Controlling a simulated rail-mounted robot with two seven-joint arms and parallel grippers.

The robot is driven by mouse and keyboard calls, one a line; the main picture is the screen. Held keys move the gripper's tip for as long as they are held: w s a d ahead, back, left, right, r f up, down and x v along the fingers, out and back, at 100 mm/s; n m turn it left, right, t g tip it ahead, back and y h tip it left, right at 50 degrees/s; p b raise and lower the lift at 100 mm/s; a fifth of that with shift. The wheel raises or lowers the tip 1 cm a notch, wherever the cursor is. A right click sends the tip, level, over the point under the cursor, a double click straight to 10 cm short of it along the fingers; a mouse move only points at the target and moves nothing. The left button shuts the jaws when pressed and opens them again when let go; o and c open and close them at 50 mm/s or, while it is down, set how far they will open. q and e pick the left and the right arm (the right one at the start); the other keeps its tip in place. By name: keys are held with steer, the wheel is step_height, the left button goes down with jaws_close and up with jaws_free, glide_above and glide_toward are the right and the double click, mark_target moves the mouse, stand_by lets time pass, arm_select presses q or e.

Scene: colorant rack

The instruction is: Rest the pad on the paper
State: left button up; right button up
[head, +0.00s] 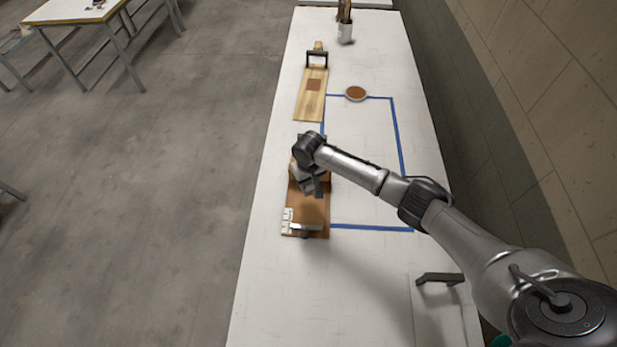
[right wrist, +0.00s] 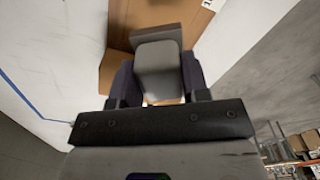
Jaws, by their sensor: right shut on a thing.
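My right gripper (head: 314,190) is over the near brown board (head: 316,212) in the head view. In the right wrist view its dark fingers (right wrist: 158,80) are shut on a grey block (right wrist: 158,68), which looks like the pad. The pad's underside is hidden, so I cannot tell whether it touches the board. A small white marked sheet (head: 287,220), possibly the paper, lies at the near board's left edge. A brown square (head: 314,85) lies on the far light wooden board (head: 309,107); I cannot tell whether it is paper. My left gripper is not in view.
A grey bar (head: 304,229) crosses the near board's front end, and a black handle-like frame (head: 317,59) stands on the far board. A round dish (head: 356,93) of brown material sits on the blue tape outline (head: 398,150). A brush cup (head: 345,33) stands at the back.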

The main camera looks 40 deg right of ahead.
step_height(320, 180, down, 4)
steer(key=shift+f+b, duration=0.2)
steer(key=shift+b, duration=0.75)
steer(key=shift+f+b, duration=0.7)
steer(key=shift+f, duration=1.05)
steer(key=shift+f, duration=0.5)
steer(key=o, duration=0.9)
